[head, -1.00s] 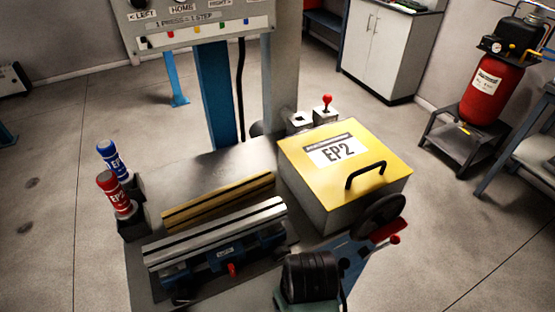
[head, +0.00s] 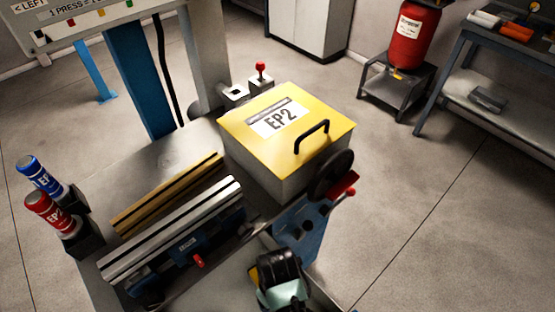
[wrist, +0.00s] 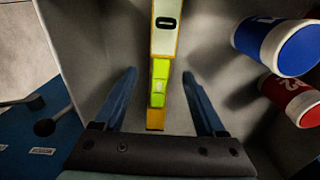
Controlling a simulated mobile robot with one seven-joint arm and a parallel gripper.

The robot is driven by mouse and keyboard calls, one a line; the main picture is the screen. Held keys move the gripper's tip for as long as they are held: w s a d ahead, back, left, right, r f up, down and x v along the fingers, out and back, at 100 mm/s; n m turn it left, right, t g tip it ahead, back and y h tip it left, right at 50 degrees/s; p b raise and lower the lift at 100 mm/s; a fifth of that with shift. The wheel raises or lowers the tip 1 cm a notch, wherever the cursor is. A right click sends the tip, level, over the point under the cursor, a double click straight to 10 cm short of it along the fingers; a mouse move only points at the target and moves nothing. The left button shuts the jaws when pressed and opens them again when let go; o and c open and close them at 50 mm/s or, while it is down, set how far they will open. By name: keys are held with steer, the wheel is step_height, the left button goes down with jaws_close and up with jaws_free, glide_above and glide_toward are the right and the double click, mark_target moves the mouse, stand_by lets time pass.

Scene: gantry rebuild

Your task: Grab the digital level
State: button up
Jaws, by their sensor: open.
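The digital level looks to be the long yellow and white bar (wrist: 165,45) in the wrist view. It has a dark oval window in its white part and a lime-green block near its lower end. My gripper (wrist: 162,82) is open, with one dark blue finger on each side of the lime-green part. There is a visible gap on both sides, and nothing is held. I cannot tell how far above the level the fingers are. I cannot make out the level or my gripper with certainty in the head view.
In the wrist view, a blue cylinder (wrist: 285,48) and a red one (wrist: 292,98) are close on the right. A dark knob (wrist: 45,127) is at left. The head view shows a yellow-topped EP2 box (head: 250,125), a silver rail (head: 175,230) and open floor (head: 440,210) at right.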

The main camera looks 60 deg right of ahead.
steer(key=shift+f, duration=1.4)
jaws_close()
